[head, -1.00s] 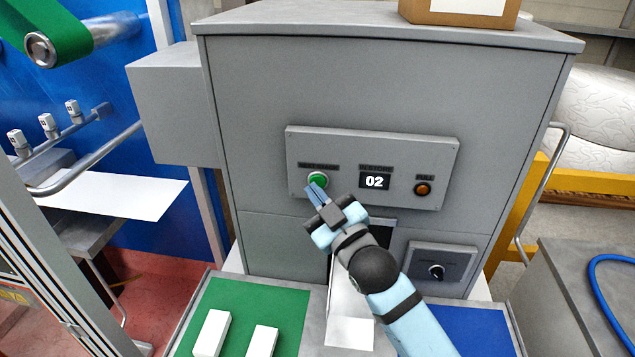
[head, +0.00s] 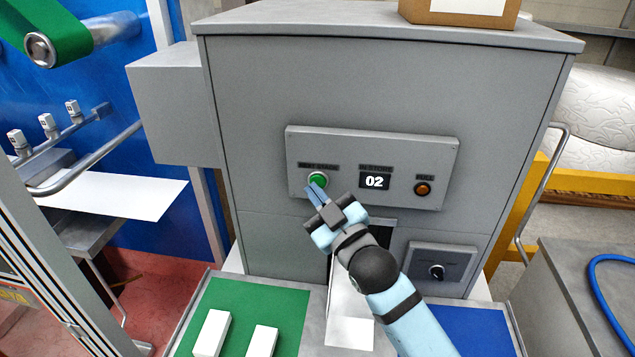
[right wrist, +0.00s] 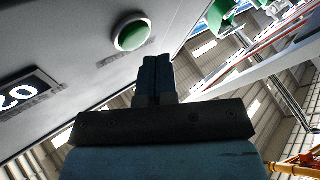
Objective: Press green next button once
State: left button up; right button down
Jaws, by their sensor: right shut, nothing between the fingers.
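The green button (head: 317,180) sits at the left of a grey panel (head: 330,145) on the front of a grey cabinet. It also shows in the right wrist view (right wrist: 131,34) as a green dome in a pale ring. My right gripper (head: 312,191) is shut and empty, its blue fingertips just below the button in the head view. In the right wrist view the closed fingers (right wrist: 155,72) are below and right of the button, and a gap shows between them. The display (head: 374,181) reads 02. My left gripper is not in view.
An orange button (head: 422,189) is at the panel's right. A dial box (head: 440,262) is lower right. Below lie a green mat (head: 262,300) with two white blocks (head: 212,333) and a blue mat (head: 470,330). A cardboard box (head: 460,12) stands on the cabinet.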

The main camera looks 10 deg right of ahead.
jog(key=shift+w, duration=0.15)
jog(key=shift+w+d, duration=0.2)
jog(key=shift+w, duration=0.05)
jog(key=shift+w+d+p, duration=0.15)
jog(key=shift+w+p, duration=0.15)
jog(key=shift+w, duration=0.1)
dwell(0.7)
jog(key=shift+s, duration=0.15)
jog(key=shift+s+a, duration=0.35)
jog(key=shift+s, duration=0.3)
jog(key=shift+s+a+p, duration=0.2)
jog(key=shift+s+a, duration=0.1)
jog(key=shift+s, duration=0.45)
jog(key=shift+s+a+p, duration=0.25)
jog(key=shift+s+a, duration=0.1)
jog(key=shift+s, duration=0.45)
jog(key=shift+s+a+p, duration=0.2)
jog(key=shift+s+a, duration=0.1)
jog(key=shift+s, duration=0.45)
